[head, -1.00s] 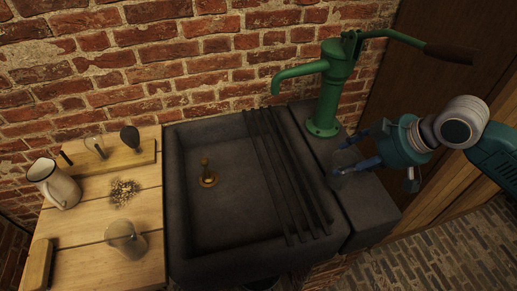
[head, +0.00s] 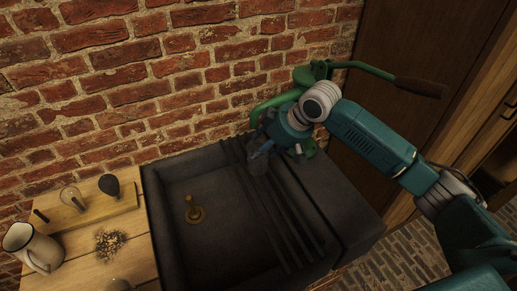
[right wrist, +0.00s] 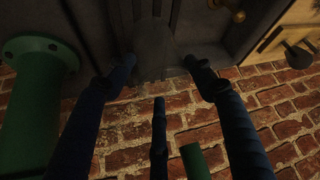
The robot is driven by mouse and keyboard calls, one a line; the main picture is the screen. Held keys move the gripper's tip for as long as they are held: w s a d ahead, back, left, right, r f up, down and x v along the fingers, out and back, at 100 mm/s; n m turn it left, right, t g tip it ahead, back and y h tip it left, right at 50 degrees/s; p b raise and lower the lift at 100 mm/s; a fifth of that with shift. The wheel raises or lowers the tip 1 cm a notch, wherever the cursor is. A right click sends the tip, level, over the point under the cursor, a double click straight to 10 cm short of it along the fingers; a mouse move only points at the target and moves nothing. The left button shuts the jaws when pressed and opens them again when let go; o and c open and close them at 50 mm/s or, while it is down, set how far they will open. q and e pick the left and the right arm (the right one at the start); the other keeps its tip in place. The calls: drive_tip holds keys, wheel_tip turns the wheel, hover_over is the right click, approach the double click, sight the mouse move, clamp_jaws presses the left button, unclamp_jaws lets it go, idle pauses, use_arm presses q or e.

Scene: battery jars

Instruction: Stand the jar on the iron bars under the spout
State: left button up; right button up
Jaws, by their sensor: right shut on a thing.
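My right gripper (head: 262,146) is over the back end of the dark iron bars (head: 284,218) that cross the right side of the stone sink. It is shut on a dim, see-through jar (right wrist: 152,48), which shows between the two fingers in the right wrist view. In the head view the jar (head: 257,163) is mostly hidden by the fingers. It looks upright at the bars; I cannot tell whether its base touches them. The green spout (head: 268,103) is just behind and above my gripper, and its end is hidden. My left gripper is out of view.
The pump's green base (right wrist: 40,75) stands close beside the gripper. The brick wall (head: 120,80) is just behind. The sink basin (head: 225,230) is open, with a brass plug (head: 195,213). A wooden table at left holds an enamel jug (head: 32,250).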

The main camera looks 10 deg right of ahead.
drive_tip(key=shift+w+a+r, duration=0.1)
drive_tip(key=shift+w+a, duration=0.25)
drive_tip(key=shift+w, duration=0.1)
drive_tip(key=shift+w+a, duration=0.1)
drive_tip(key=shift+w, duration=0.05)
wheel_tip(320, 180, down, 3)
drive_tip(key=shift+f+p, duration=0.15)
drive_tip(key=shift+p, duration=0.6)
drive_tip(key=shift+f, duration=0.2)
drive_tip(key=o, duration=1.8)
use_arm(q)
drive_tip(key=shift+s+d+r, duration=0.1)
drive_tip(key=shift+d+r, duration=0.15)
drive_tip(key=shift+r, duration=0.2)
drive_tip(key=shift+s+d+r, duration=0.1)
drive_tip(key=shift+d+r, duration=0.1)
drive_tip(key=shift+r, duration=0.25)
use_arm(e)
drive_tip(key=shift+o, duration=0.2)
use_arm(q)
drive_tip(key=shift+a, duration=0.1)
